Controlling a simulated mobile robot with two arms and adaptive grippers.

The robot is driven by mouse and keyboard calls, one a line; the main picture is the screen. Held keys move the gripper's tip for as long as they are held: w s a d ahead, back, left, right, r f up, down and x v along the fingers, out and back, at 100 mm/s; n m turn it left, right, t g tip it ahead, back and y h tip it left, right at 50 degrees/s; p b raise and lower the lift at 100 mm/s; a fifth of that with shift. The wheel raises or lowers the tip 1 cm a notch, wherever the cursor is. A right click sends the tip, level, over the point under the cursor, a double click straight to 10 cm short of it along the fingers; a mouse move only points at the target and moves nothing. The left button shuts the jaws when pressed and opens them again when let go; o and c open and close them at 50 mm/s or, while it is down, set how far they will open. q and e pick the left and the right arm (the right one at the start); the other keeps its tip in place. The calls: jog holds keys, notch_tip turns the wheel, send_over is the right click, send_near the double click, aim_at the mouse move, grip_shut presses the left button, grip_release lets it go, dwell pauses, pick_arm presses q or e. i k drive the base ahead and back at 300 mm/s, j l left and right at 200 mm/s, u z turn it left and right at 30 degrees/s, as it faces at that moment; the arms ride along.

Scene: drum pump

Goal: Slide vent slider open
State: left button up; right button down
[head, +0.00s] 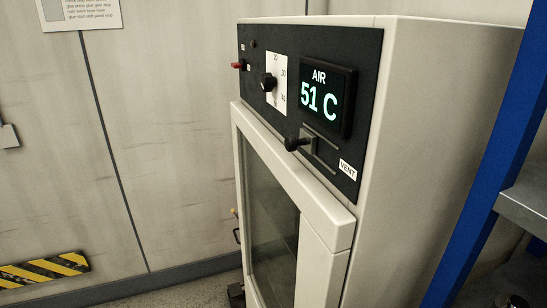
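The vent slider (296,144) is a black knob on a short stem, sticking out from a horizontal slot (322,155) in the dark control panel. It sits at the left end of the slot. A white VENT label (347,170) is to the right of the slot. The slider belongs to a tall, light grey cabinet (415,150) with a glass-fronted door. Neither of my grippers is in view, and nothing touches the slider.
Above the slot, a display (322,97) reads AIR 51 C. A black dial (268,83) and a red switch (238,66) are to its left. A blue post (490,150) and a grey shelf (526,207) stand at the right. The space before the panel is clear.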

aim_at(307, 139)
jog(key=k, duration=0.3)
jog(key=z, duration=3.05)
jog(key=k+j, duration=0.25)
jog(key=j, duration=0.25)
jog(key=k+j, duration=0.25)
jog(key=j, duration=0.25)
jog(key=k+j, duration=0.25)
jog(key=j, duration=0.25)
jog(key=k+j, duration=0.25)
jog(key=j, duration=0.25)
jog(key=k+j, duration=0.25)
jog(key=j, duration=0.25)
jog(key=k+j, duration=0.25)
jog(key=j, duration=0.25)
jog(key=k+j, duration=0.2)
jog(key=j, duration=0.3)
jog(key=k+j, duration=0.25)
jog(key=j, duration=0.25)
